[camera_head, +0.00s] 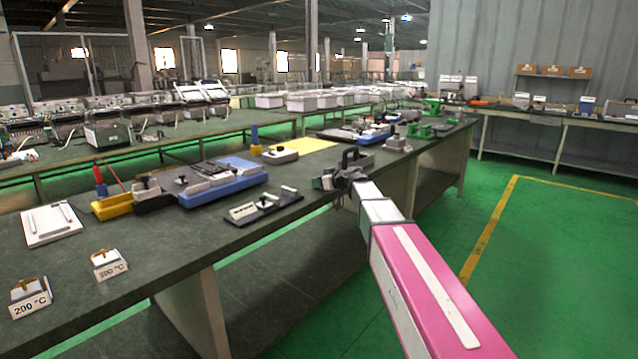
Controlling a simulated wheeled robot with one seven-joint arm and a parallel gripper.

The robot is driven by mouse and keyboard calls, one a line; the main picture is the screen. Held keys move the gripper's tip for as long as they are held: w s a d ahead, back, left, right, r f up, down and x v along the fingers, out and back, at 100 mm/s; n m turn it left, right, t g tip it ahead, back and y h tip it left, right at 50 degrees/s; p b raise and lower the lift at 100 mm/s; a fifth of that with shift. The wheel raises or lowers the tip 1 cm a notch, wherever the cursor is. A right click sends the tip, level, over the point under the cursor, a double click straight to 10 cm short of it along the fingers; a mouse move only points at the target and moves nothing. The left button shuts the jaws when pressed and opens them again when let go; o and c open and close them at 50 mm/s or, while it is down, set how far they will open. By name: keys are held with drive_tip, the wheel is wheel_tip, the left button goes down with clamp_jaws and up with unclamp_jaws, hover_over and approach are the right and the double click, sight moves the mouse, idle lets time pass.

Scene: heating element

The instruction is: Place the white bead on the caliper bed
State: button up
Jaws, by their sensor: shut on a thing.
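My gripper (325,182) is over the front edge of the long dark workbench, at the end of my pink and white arm. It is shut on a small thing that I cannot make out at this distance. I cannot pick out the white bead; it may be hidden between the fingers. A low dark fixture with a pale block and a black knob (262,206) lies on the bench just left of the gripper. It looks like the caliper bed, but I cannot be sure. The gripper is apart from it, to its right.
The workbench (130,265) also holds a blue tray (230,190) with tools, a yellow block (112,207), a white plate (50,223) and two "200 °C" blocks (110,264) (30,297). The bench front left of centre is clear. Green floor (560,260) is open at right.

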drive_tip(key=o, duration=0.9)
drive_tip(key=shift+f, duration=0.1)
drive_tip(key=shift+s+d, duration=0.1)
drive_tip(key=v, duration=1)
drive_tip(key=shift+d+f, duration=0.35)
drive_tip(key=shift+d, duration=0.1)
